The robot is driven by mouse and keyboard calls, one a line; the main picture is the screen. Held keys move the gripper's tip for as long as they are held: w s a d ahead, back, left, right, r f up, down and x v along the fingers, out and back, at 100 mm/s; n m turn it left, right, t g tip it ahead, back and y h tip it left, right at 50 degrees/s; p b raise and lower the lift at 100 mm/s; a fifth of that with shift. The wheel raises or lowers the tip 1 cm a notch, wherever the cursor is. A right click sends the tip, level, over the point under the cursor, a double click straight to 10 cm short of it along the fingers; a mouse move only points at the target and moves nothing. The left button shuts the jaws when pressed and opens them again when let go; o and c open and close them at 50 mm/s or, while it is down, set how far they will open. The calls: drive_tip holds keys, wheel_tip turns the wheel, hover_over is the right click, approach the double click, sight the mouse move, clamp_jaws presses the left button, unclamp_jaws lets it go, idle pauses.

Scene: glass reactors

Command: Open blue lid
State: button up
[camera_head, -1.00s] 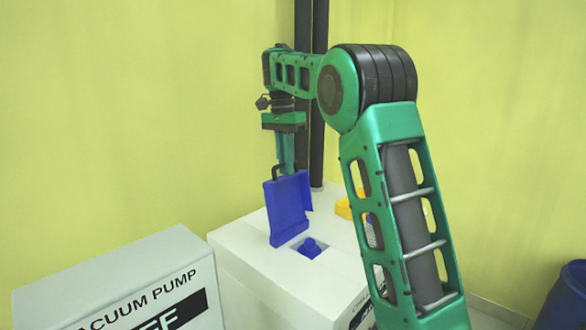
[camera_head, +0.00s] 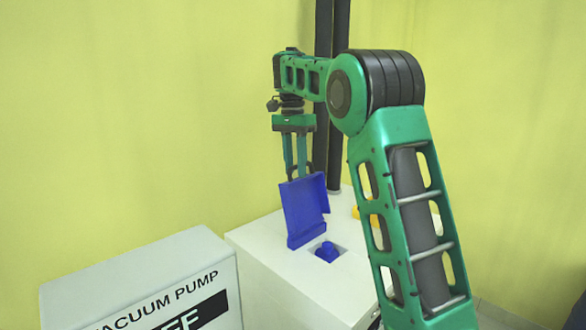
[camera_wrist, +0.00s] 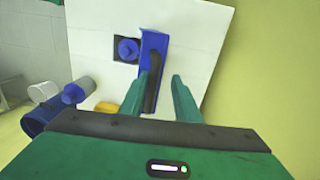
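The blue lid (camera_head: 304,212) stands raised and slightly tilted at the edge of a square recess in the top of a white box. It also shows from above in the wrist view (camera_wrist: 152,45), with a dark handle (camera_wrist: 153,76) along it. A blue knob (camera_head: 326,252) sits uncovered in the recess and also shows in the wrist view (camera_wrist: 127,50). My gripper (camera_head: 297,172) points down at the lid's upper edge. In the wrist view my gripper (camera_wrist: 168,82) has its fingers apart, with the handle by the left finger. Whether they touch is unclear.
The white box (camera_head: 285,275) has bare top around the recess. A vacuum pump case (camera_head: 140,275) stands at the left front. A yellow thing (camera_head: 372,217) is partly hidden behind my arm. Dark vertical posts (camera_head: 332,90) rise behind my gripper, near the yellow-green wall.

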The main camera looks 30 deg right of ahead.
drive_tip(key=shift+d+f, duration=0.1)
drive_tip(key=shift+d, duration=0.05)
wheel_tip(320, 180, up, 11)
drive_tip(key=w, duration=0.1)
drive_tip(key=shift+a, duration=0.2)
idle(0.3)
